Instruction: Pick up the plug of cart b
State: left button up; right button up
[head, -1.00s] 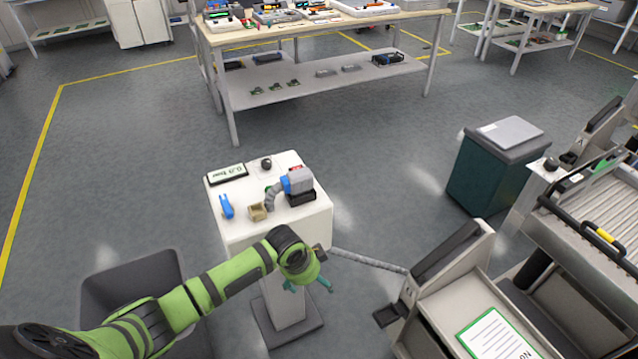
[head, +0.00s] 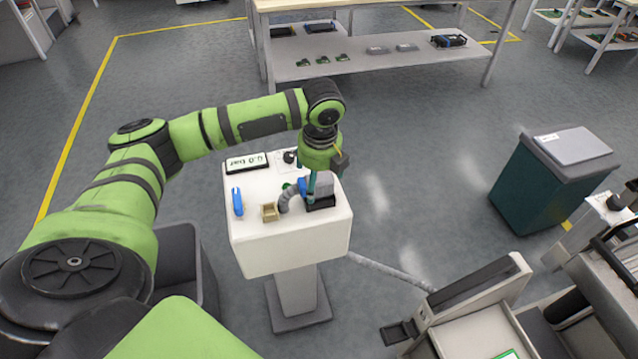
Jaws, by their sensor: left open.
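A plug (head: 325,185) with a grey body, a blue collar and a grey corrugated hose (head: 285,200) sits in a black holder (head: 321,203) on top of a white pedestal (head: 290,240). No cart letter is readable, so I cannot tell from the picture whether it belongs to cart b. My left gripper (head: 312,180) points down right over the plug, with teal fingers at its blue collar. It is open; whether the fingers touch the plug is hard to see. My right gripper is not in view.
The pedestal top also bears a display (head: 247,163), a blue item (head: 238,202) and a small tan box (head: 269,212). A grey bin (head: 181,262) stands to the left. A cart (head: 465,335) is at lower right, and a teal cabinet (head: 545,190) stands behind it.

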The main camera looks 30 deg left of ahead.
aim_at(319, 178)
pick_arm(q)
jog(key=f, duration=0.1)
jog(key=w+f, duration=0.1)
jog(key=shift+a+f, duration=0.1)
jog(key=shift+f, duration=0.45)
jog(key=c, duration=1.6)
grip_shut()
jog(key=shift+a, duration=0.1)
jog(key=shift+w+a+r, duration=0.1)
jog(key=shift+w+r, duration=0.1)
jog(key=shift+r, duration=0.45)
notch_tip(319, 178, up, 3)
jog(key=shift+f, duration=0.1)
jog(key=s+d+r+p, duration=0.2)
jog(key=d+r+p, duration=0.1)
jog(key=d+r, duration=0.7)
jog(key=shift+d, duration=0.95)
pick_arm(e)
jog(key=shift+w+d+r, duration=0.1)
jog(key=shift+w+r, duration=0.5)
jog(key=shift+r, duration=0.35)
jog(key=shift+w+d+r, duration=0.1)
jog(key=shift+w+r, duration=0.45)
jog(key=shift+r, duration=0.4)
